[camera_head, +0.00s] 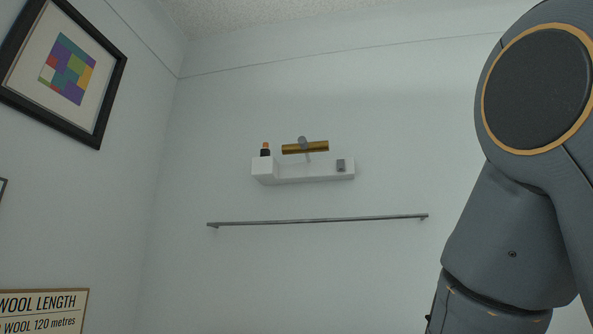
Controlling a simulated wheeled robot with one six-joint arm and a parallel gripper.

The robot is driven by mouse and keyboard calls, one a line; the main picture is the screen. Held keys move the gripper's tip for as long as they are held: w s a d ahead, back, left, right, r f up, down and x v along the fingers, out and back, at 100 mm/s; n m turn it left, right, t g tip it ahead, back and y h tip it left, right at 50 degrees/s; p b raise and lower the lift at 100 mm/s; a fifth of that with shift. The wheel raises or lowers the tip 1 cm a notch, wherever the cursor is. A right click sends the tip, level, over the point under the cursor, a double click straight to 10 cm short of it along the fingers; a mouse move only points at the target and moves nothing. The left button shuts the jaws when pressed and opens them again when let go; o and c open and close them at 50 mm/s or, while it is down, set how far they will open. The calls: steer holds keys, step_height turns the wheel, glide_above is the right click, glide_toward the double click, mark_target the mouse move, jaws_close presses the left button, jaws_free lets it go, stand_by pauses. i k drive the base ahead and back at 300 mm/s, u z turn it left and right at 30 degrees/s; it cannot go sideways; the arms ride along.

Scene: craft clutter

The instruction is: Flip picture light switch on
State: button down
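The picture light (305,148) is a brass-coloured bar on a short stem, above a white box-like base (300,172) on the far wall. A small grey plate (341,165), which looks like the switch, sits on the right part of the base's front. It is too small to tell whether the switch is on or off. My arm fills the right side of the view, well to the right of the base. My gripper is out of view.
A thin grey rail (318,220) runs along the wall below the base. A small dark object with an orange top (265,150) stands at the base's left end. A framed picture (66,68) and a wool sign (42,312) are on the left wall.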

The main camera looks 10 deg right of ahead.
mark_target(340, 162)
steer(key=k, duration=0.5)
steer(key=u, duration=1.7)
steer(key=i, duration=0.9)
steer(key=z, duration=1.85)
